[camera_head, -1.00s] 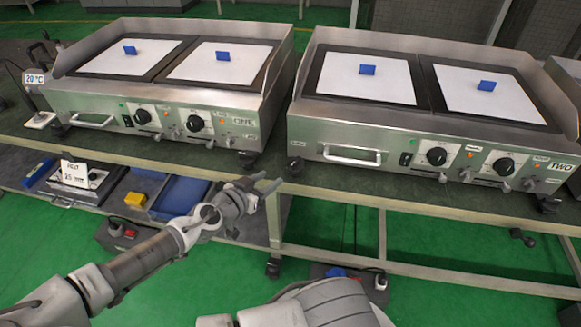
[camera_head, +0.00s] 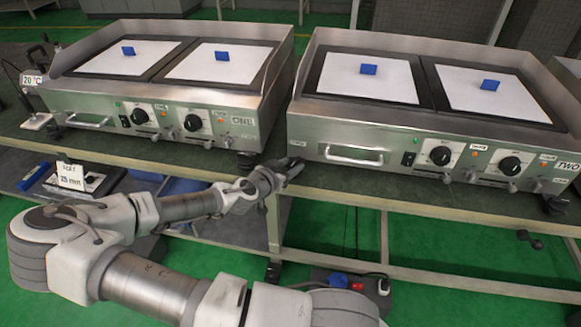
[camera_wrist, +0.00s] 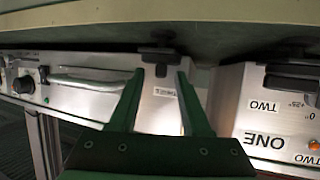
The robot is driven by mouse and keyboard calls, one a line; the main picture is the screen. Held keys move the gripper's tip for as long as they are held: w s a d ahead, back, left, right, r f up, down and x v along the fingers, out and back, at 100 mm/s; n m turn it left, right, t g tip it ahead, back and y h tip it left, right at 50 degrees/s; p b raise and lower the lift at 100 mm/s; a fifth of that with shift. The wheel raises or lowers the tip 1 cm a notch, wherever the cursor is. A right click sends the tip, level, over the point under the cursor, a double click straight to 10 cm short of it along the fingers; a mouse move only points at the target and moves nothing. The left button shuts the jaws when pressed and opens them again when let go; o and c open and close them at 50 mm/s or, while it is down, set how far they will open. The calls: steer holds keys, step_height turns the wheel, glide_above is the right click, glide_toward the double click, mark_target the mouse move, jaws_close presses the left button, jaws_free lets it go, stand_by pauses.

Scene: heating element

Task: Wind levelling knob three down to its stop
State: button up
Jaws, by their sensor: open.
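The griddle marked TWO (camera_head: 380,137) stands on the right of the bench, and the griddle marked ONE (camera_head: 150,112) on the left. My gripper (camera_head: 292,166) is at the front left corner of griddle TWO in the head view. In the wrist view, my gripper (camera_wrist: 159,76) is open and empty, its two green fingers pointing at a dark levelling knob (camera_wrist: 157,52) under the griddle's edge. The knob lies just beyond and between the fingertips, with no clear contact. A small label (camera_wrist: 165,92) beside it is too small to read. In the head view my gripper hides this knob.
Griddle TWO's front handle (camera_head: 353,155) and control dials (camera_head: 440,155) are right of my gripper. Another levelling foot (camera_head: 248,160) stands under griddle ONE's right corner. The bench edge (camera_head: 420,204) runs below. A 25 mm card (camera_head: 70,175) is on the lower shelf.

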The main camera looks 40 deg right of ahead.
steer(key=shift+w+d, duration=0.1)
steer(key=shift+d, duration=0.05)
jaws_close()
stand_by(0.6)
